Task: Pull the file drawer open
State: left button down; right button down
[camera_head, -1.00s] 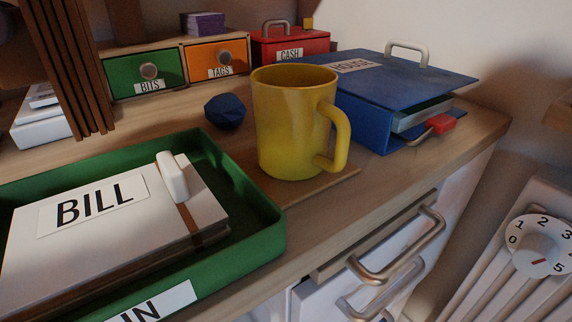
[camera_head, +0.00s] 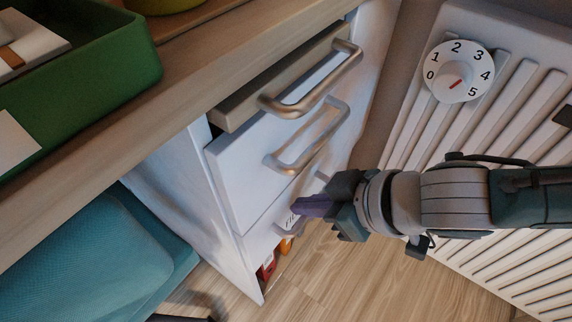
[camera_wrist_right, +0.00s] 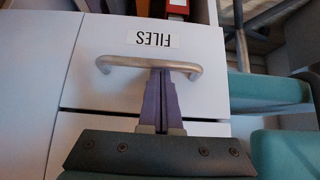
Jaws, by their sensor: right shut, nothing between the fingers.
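The file drawer is a white front (camera_wrist_right: 100,40) with a FILES label (camera_wrist_right: 155,39), upside down in the right wrist view, and a metal bar handle (camera_wrist_right: 118,62). In the head view its front (camera_head: 252,248) is the lowest in the desk's drawer stack, partly hidden by my right gripper. My right gripper (camera_head: 308,207) has purple fingers, shut and empty. In the right wrist view the fingertips (camera_wrist_right: 160,72) overlap the middle of the handle bar; I cannot tell whether they touch it. My left gripper is not in view.
Two drawers with bar handles (camera_head: 318,85) sit above; the top one stands partly out. Red and orange items (camera_head: 268,265) show below the file front. A radiator (camera_head: 530,90) with a dial stands right. A teal seat (camera_head: 90,255) is at lower left.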

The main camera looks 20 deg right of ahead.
jog(key=s+d+p, duration=0.2)
jog(key=s+d, duration=0.7)
jog(key=s, duration=0.2)
jog(key=s+d+p, duration=0.2)
jog(key=s+d, duration=0.6)
jog(key=s, duration=0.4)
jog(key=shift+d+p, duration=0.35)
jog(key=shift+d, duration=0.05)
